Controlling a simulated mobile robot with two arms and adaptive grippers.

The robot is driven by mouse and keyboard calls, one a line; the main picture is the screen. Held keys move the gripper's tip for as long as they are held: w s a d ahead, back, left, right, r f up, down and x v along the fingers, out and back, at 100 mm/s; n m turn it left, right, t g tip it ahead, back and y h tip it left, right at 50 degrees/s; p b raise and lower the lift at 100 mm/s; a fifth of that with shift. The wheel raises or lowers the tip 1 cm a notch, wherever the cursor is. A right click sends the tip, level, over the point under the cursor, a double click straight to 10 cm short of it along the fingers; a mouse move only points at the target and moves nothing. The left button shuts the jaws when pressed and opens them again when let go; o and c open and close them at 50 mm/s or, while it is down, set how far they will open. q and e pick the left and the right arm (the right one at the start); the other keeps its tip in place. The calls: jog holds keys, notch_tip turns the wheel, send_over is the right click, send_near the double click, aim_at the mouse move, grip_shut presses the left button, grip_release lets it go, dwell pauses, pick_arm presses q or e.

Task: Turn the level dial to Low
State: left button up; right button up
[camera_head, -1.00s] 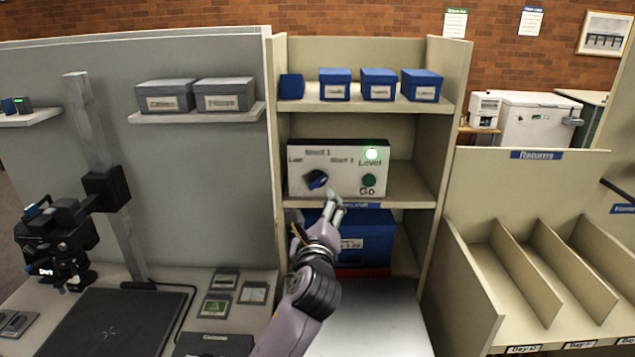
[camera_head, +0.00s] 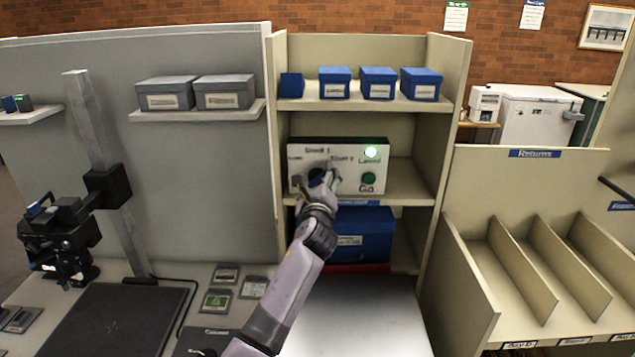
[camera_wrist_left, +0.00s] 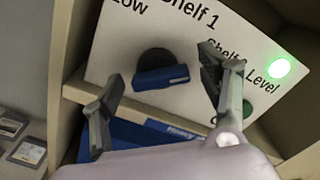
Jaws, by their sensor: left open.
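The level dial is a dark round knob with a blue handle bar (camera_wrist_left: 160,77) on a white control panel (camera_head: 350,160) in the shelf unit. The bar lies nearly level in that tilted view. My left gripper (camera_head: 322,182) covers most of the dial in the head view. In the left wrist view its open fingers (camera_wrist_left: 160,105) stand either side of the dial, apart from it. A green light (camera_head: 371,152) glows by the word "Level". My right gripper is not in view.
A green "Go" button (camera_head: 369,178) sits on the panel right of the dial. A blue box (camera_head: 365,235) stands below the panel's shelf. Blue boxes (camera_head: 335,83) line the shelf above. A returns rack (camera_head: 530,180) stands to the right.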

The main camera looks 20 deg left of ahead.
pick_arm(q)
jog(key=c, duration=1.2)
jog(key=shift+o, duration=0.2)
jog(key=shift+n, duration=0.3)
jog(key=n+b, duration=0.1)
jog(key=n, duration=0.2)
jog(key=shift+a+f+n, duration=0.1)
jog(key=shift+n, duration=0.3)
jog(key=n+b, duration=0.2)
jog(key=n, duration=0.3)
jog(key=shift+f+b, duration=0.1)
jog(key=shift+b, duration=0.25)
jog(key=n+b, duration=0.2)
jog(key=n, duration=0.3)
jog(key=shift+a+f+n, duration=0.1)
jog(key=shift+n, duration=0.3)
jog(key=n+b, duration=0.2)
jog(key=n, duration=0.2)
jog(key=shift+n, duration=0.3)
